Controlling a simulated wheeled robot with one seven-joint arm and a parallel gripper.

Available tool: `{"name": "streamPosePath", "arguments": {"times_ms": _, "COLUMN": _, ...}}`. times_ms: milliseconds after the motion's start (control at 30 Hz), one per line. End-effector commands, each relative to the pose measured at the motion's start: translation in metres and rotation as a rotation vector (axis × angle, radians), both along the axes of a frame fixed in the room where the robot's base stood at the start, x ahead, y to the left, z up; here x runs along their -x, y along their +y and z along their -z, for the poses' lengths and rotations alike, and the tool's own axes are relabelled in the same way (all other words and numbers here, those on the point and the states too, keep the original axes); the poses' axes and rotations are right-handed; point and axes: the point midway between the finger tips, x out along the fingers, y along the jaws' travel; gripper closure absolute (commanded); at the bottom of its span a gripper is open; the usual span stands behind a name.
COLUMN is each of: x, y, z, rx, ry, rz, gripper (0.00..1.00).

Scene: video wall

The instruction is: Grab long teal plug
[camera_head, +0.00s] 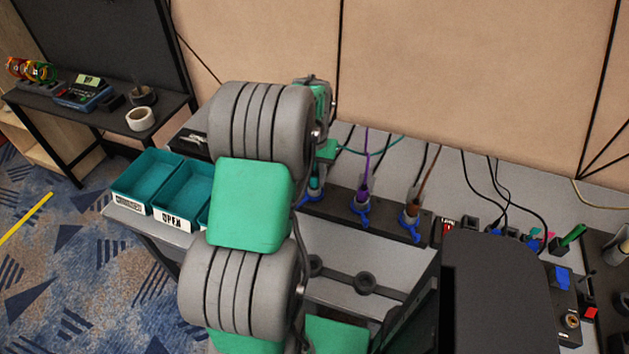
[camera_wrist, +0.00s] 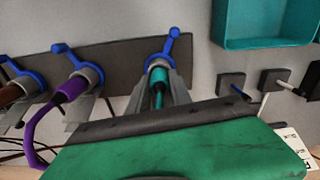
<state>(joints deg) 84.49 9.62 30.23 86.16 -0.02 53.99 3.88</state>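The long teal plug (camera_wrist: 159,77) sits in a socket with a blue clamp lever in the wrist view. It also shows in the head view (camera_head: 315,182), just below my gripper (camera_head: 325,152). In the wrist view, the grey fingers of my gripper (camera_wrist: 160,92) reach from its green body to either side of the plug. I cannot tell whether they touch it or leave a small gap. The plug's lower part and cable are partly hidden by the fingers and the green body.
A purple plug (camera_head: 362,190) and a brown plug (camera_head: 412,206) stand in the same dark strip (camera_head: 337,205). Teal bins (camera_head: 147,177) stand to the left. Several loose cables hang behind the strip.

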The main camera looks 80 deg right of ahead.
Motion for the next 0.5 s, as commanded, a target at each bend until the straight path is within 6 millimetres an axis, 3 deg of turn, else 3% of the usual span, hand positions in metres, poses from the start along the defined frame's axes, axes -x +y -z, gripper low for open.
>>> {"name": "streamPosePath", "arguments": {"times_ms": 267, "x": 0.0000, "y": 0.0000, "z": -0.0002, "rx": 0.000, "ry": 0.000, "rz": 0.000, "gripper": 1.00}}
{"name": "streamPosePath", "arguments": {"times_ms": 500, "x": 0.0000, "y": -0.0002, "z": -0.0004, "rx": 0.001, "ry": 0.000, "rz": 0.000, "gripper": 1.00}}
